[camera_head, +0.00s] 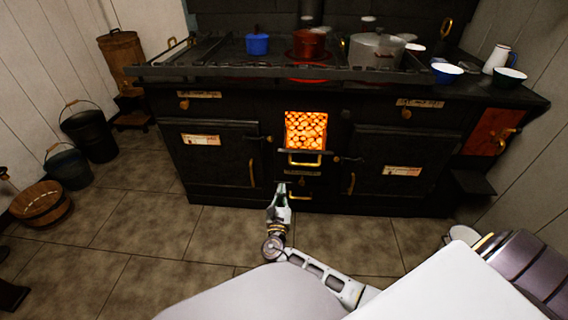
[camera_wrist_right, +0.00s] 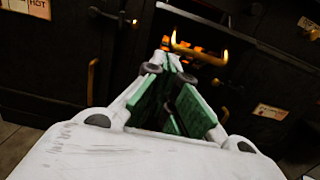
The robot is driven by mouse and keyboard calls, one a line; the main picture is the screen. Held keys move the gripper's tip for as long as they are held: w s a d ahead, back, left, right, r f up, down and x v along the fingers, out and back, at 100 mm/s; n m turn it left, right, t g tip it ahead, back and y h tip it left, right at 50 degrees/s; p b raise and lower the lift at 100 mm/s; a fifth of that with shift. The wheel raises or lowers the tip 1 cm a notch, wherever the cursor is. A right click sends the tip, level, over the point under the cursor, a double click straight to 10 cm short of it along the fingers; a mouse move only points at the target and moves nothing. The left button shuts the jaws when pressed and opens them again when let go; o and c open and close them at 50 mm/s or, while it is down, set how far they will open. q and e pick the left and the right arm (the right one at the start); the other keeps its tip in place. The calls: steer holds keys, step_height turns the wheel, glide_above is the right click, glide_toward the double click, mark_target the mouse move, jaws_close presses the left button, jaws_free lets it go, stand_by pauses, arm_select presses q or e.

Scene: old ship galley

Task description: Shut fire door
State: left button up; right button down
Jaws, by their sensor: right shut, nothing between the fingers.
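The fire door (camera_head: 318,154) is the small dark flap with a brass handle (camera_head: 304,164) at the middle of the black stove. It stands open, folded down below the firebox opening (camera_head: 306,130), where glowing orange coals show. My right gripper (camera_head: 281,188) is shut and empty, low in front of the stove, a little below and left of the flap's handle. In the right wrist view, the closed fingertips (camera_wrist_right: 171,57) point toward the stove beside the brass handle (camera_wrist_right: 198,53), with orange glow behind. I cannot tell whether they touch the door. My left gripper is not in view.
The stove (camera_head: 215,170) has closed oven doors on both sides with brass handles. A front rail (camera_head: 240,73) guards the top, which holds a blue pot (camera_head: 257,44), a red pot (camera_head: 309,42) and a grey pot (camera_head: 376,50). Buckets (camera_head: 90,135) stand left. The tiled floor in front is clear.

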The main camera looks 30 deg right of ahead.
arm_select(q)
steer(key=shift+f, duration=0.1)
arm_select(e)
steer(key=shift+w, duration=0.15)
arm_select(q)
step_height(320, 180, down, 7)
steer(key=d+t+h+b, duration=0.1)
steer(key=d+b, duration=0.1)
steer(key=b, duration=0.1)
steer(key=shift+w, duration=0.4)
arm_select(e)
steer(key=r+x, duration=0.3)
steer(key=x, duration=0.9)
steer(key=shift+d, duration=0.15)
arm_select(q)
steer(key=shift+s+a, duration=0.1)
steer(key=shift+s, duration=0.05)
arm_select(e)
steer(key=shift+w, duration=0.15)
